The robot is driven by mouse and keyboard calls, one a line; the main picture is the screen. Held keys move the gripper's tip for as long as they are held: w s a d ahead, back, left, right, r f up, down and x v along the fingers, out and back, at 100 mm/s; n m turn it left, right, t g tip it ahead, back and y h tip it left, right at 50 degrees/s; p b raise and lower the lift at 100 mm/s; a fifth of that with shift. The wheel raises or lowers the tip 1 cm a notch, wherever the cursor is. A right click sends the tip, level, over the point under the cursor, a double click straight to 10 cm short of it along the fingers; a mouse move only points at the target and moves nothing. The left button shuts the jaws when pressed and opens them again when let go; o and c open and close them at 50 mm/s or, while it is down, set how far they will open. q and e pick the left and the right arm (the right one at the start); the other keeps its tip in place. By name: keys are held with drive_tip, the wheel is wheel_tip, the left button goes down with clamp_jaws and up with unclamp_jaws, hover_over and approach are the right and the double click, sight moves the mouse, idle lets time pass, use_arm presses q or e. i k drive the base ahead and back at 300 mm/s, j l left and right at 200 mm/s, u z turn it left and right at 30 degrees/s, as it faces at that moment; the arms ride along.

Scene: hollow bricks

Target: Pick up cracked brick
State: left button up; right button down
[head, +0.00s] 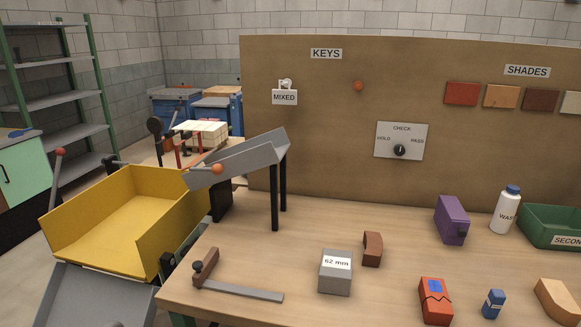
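An orange-red brick (435,302) stands on the wooden workbench (235,254) near its front edge, right of the middle. A black zigzag line like a crack runs across it, and a blue patch is on its upper part. Nothing touches it. Its far side is hidden. Neither of my grippers shows in the head view.
Left of the brick are a grey block (335,273) marked 62 mm and a brown curved piece (372,249). Right are a small blue item (493,304) and a tan piece (557,301). Behind stand a purple block (452,220), wax bottle (505,212) and green crate (547,226).

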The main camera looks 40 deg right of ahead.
sight(437, 306)
drive_tip(key=z, duration=2.1)
